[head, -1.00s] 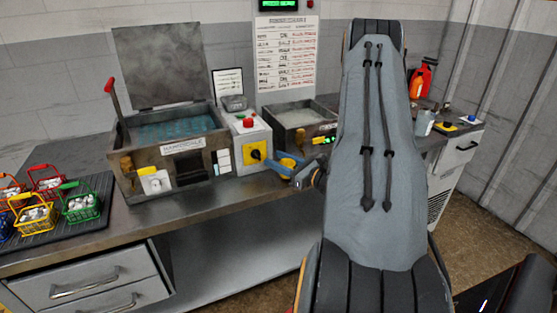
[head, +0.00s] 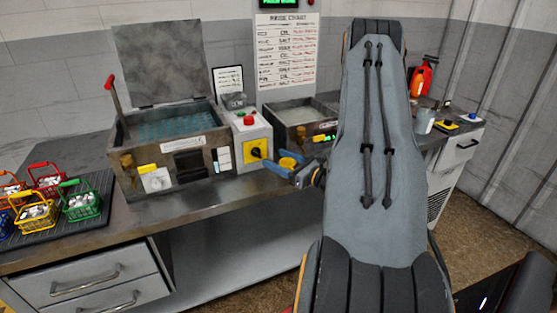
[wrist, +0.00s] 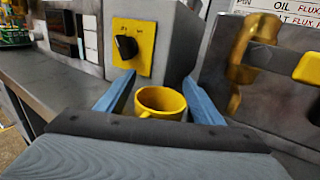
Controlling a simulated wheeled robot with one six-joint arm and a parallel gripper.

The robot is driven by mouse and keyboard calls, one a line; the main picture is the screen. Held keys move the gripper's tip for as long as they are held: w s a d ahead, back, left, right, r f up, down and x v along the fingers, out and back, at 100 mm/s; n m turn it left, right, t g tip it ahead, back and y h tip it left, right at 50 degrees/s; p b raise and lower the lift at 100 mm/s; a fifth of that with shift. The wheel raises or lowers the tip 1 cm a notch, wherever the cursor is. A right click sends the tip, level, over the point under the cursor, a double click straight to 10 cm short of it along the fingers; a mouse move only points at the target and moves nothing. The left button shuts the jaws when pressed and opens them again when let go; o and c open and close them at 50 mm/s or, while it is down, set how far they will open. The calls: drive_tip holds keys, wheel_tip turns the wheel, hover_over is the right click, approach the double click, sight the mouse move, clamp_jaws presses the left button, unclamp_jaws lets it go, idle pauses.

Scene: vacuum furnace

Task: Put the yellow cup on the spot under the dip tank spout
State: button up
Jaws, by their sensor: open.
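The yellow cup (head: 288,162) stands on the bench in front of the grey control box and the right-hand tank. In the wrist view the cup (wrist: 161,102) is upright between my two blue fingers, its handle toward the lower left. My gripper (head: 287,171) is open around the cup; gaps show between fingers and cup in the wrist view. A brass spout (wrist: 243,62) juts from the tank front to the right of the cup. The right-hand tank (head: 299,112) is partly hidden by my arm. The spot under the spout cannot be made out.
The control box (head: 251,140) with a yellow knob panel stands just behind the cup. A larger tank (head: 170,150) with a raised lid and a brass tap is to the left. Wire baskets (head: 80,203) sit on a dark mat at far left. The front bench strip is clear.

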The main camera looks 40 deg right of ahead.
sight(294, 166)
drive_tip(key=b+v, duration=0.3)
drive_tip(key=v, duration=0.5)
wheel_tip(294, 166, up, 8)
drive_tip(key=b, duration=0.1)
drive_tip(key=shift+w, duration=0.25)
